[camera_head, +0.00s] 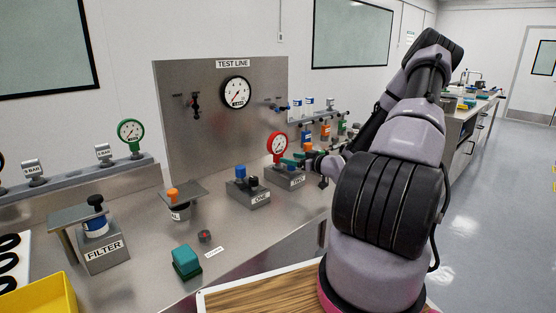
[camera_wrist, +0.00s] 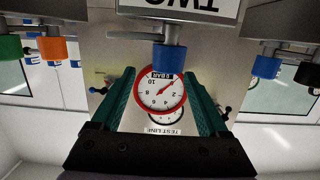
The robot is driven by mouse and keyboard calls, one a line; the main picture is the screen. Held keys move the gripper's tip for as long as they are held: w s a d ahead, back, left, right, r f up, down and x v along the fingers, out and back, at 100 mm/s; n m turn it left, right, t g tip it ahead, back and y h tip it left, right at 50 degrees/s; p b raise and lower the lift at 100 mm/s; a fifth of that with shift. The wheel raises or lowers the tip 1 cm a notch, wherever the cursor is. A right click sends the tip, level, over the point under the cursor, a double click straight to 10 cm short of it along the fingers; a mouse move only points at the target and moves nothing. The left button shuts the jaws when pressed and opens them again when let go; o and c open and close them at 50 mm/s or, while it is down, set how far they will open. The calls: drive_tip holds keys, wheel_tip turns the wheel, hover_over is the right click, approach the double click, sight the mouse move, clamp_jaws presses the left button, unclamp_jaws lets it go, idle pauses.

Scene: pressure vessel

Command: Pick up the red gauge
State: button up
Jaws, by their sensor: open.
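The red gauge (camera_head: 277,146) has a round white dial in a red rim and stands upright at the block labelled TWO (camera_head: 291,180) on the steel bench. In the wrist view, which is upside down, the red gauge (camera_wrist: 161,94) faces the camera. My gripper (camera_head: 300,160) is beside it at the right in the head view. In the wrist view my gripper (camera_wrist: 160,82) is open, with one green finger on each side of the dial. Small gaps seem to show between fingers and rim.
The block labelled ONE (camera_head: 250,197), with blue and black tops, stands just left of TWO. The TEST LINE panel (camera_head: 215,140) with a black gauge (camera_head: 236,92) rises behind. A rack (camera_head: 318,117) is to the right. A green gauge (camera_head: 131,131) stands far left.

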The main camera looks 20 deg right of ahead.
sight(281, 167)
drive_tip(key=x, duration=0.5)
drive_tip(key=shift+s+a+f, duration=0.2)
drive_tip(key=shift+a, duration=0.1)
drive_tip(key=shift+w+a+f, duration=0.1)
drive_tip(key=shift+w+a, duration=0.05)
drive_tip(key=shift+w, duration=0.4)
clamp_jaws()
idle(0.7)
